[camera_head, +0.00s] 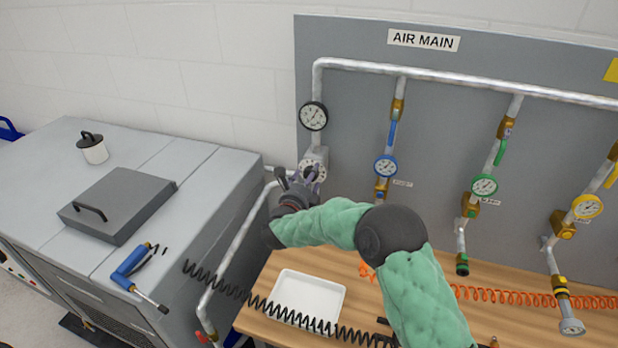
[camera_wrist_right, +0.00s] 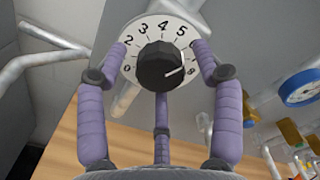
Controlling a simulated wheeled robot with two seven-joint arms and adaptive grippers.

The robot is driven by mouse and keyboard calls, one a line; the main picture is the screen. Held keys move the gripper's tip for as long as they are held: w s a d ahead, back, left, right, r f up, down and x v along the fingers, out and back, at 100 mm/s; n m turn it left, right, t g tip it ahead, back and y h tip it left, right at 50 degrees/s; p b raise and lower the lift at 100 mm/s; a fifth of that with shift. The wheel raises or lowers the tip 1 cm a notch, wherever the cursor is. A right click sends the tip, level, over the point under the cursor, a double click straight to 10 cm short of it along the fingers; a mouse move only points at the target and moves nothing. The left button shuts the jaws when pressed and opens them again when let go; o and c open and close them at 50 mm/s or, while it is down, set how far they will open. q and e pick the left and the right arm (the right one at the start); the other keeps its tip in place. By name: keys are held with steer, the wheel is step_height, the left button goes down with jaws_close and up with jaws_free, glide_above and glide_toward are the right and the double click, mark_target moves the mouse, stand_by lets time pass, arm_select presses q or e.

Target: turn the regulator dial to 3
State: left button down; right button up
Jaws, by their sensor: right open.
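The regulator dial is a black knob (camera_wrist_right: 160,66) on a white numbered plate (camera_wrist_right: 151,31) in the right wrist view. Its white mark points right and slightly down, near the 8. The 3 is at the upper left of the plate. My right gripper (camera_wrist_right: 163,62) is open, with purple fingers to the left, right and below the knob. The side fingertips overlap the plate's edges; I cannot tell whether they touch the knob. In the head view, the same gripper (camera_head: 311,180) is at the pale regulator (camera_head: 314,157) under a black-rimmed gauge (camera_head: 313,116) and partly hides it. My left gripper is not in view.
Blue (camera_head: 385,166), green (camera_head: 484,186) and yellow (camera_head: 587,206) gauges hang on pipes to the right. A white tray (camera_head: 337,312) and coiled hoses lie on the wooden bench (camera_head: 258,300). A grey cabinet (camera_head: 190,160) stands at left.

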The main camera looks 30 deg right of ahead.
steer(key=c, duration=1.1)
steer(key=shift+c, duration=0.2)
